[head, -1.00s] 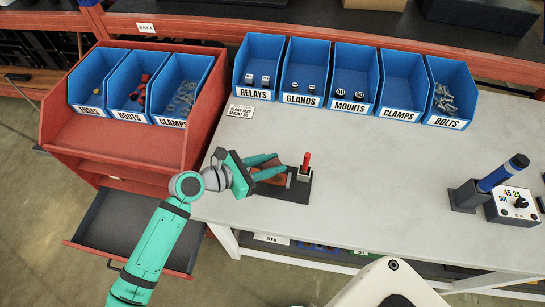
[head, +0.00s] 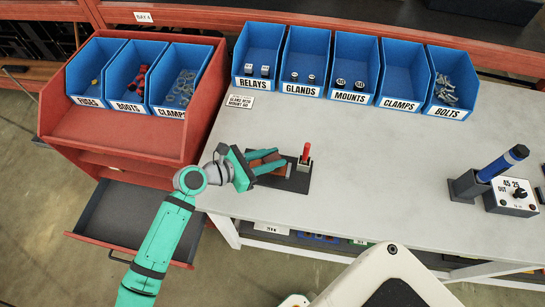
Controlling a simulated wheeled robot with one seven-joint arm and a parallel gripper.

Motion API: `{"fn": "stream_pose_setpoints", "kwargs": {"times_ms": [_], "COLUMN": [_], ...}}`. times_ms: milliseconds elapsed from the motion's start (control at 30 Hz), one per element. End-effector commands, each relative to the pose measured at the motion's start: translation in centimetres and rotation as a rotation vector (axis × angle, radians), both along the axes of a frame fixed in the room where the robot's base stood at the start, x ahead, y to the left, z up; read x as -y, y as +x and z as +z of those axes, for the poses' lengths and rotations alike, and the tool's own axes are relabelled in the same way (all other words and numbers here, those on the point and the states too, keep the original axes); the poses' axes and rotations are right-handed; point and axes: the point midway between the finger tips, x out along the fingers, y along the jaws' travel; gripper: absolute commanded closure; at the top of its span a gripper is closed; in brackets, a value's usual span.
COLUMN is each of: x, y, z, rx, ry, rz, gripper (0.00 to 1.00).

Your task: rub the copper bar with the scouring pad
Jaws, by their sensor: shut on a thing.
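A dark base plate (head: 292,181) lies near the table's front left edge and carries a small holder with a red-topped upright piece (head: 306,153). My teal gripper (head: 269,164) reaches over the left part of this plate from the left, fingers low and close together. Reddish-brown material (head: 272,156) shows between and beside the fingers. At this size I cannot tell the copper bar from the scouring pad there; the fingers partly hide both. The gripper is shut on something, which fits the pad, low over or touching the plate.
Blue bins (head: 304,88) of small parts line the table's back. A red shelf unit (head: 120,130) with more blue bins stands left, its lower drawer (head: 130,222) open. A blue-handled tool in a stand (head: 468,188) and a dial box (head: 513,199) are right. The table's middle is clear.

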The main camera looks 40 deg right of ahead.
Motion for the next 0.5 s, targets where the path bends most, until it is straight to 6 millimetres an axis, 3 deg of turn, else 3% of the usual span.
{"fn": "stream_pose_setpoints", "kwargs": {"times_ms": [500], "x": [-0.01], "y": [0.03], "z": [-0.81], "rx": [-0.001], "ry": [-0.001], "rz": [0.001], "gripper": [1.00]}}
